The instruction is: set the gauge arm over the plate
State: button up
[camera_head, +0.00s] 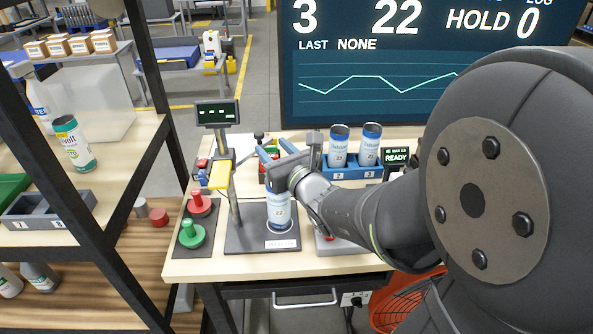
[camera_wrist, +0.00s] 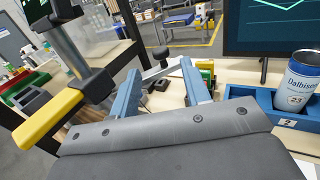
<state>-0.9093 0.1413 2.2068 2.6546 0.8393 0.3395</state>
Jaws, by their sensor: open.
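The gauge arm (camera_head: 219,176) is a yellow bar on an upright metal post (camera_head: 234,205); it points toward the front, left of the plate's can. In the wrist view the yellow arm (camera_wrist: 50,122) lies at the left, apart from my fingers. The dark plate (camera_head: 250,240) has a white and blue can (camera_head: 279,212) marked 22 standing upright on it. My gripper (camera_head: 277,149) is above and behind the can, to the right of the arm. Its blue fingers are open and empty in the wrist view (camera_wrist: 161,68). My gripper and wrist hide part of the can's top.
A blue rack (camera_head: 350,171) with two cans stands behind right. A small READY display (camera_head: 397,156) is beside it. Red (camera_head: 197,203) and green (camera_head: 191,234) knobbed pieces sit on a dark mat at the table's left.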

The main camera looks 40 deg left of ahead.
jog(key=v, duration=0.9)
jog(key=shift+d, duration=0.15)
